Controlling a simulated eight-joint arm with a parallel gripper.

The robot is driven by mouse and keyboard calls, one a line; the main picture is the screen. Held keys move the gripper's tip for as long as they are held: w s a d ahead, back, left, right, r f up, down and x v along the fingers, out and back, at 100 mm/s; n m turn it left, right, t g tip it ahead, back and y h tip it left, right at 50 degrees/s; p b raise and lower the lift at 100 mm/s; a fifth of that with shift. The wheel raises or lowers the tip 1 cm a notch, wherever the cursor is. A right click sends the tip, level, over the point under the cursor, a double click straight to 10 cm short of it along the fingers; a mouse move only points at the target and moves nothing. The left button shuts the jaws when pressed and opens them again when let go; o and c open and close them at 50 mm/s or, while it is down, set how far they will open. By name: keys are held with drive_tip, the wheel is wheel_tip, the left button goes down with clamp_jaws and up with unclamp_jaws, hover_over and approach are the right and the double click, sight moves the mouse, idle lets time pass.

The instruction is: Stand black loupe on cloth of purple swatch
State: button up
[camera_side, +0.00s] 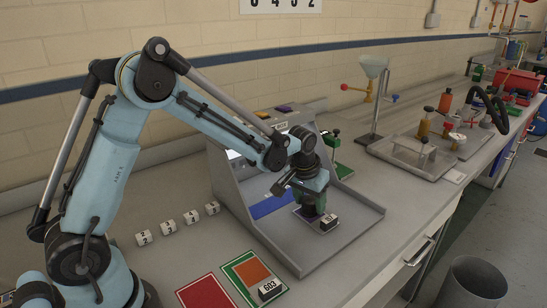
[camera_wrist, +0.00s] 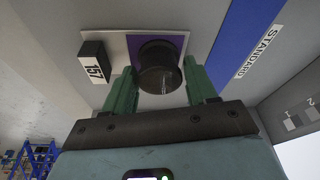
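The black loupe (camera_wrist: 160,72) is a short dark cylinder between the two green fingers of my gripper (camera_wrist: 161,80) in the wrist view. Both fingers meet its sides. The purple swatch (camera_wrist: 178,42) is a white card with purple cloth, directly behind the loupe in that view. A black block marked 157 (camera_wrist: 93,63) sits on the card's left end. In the side view my gripper (camera_side: 313,208) points down over the purple swatch (camera_side: 302,214), inside the grey booth. The loupe is hidden by the fingers there. I cannot tell whether it touches the cloth.
The grey booth (camera_side: 350,232) has low rims and a blue strip labelled STANDARD (camera_wrist: 258,52). A red swatch (camera_side: 205,294) and an orange-and-green swatch (camera_side: 237,267) lie in front, left of the booth. Several numbered white cubes (camera_side: 168,226) stand on the bench (camera_side: 400,200).

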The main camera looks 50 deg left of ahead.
drive_tip(key=o, duration=0.3)
drive_tip(key=a+v, duration=0.1)
drive_tip(key=v, duration=1)
drive_tip(key=s+d+m+t, duration=0.2)
drive_tip(key=s+t, duration=0.2)
drive_tip(key=s, duration=1.2)
drive_tip(key=shift+r+m+h, duration=0.3)
drive_tip(key=shift+r+h, duration=0.1)
drive_tip(key=shift+r, duration=0.1)
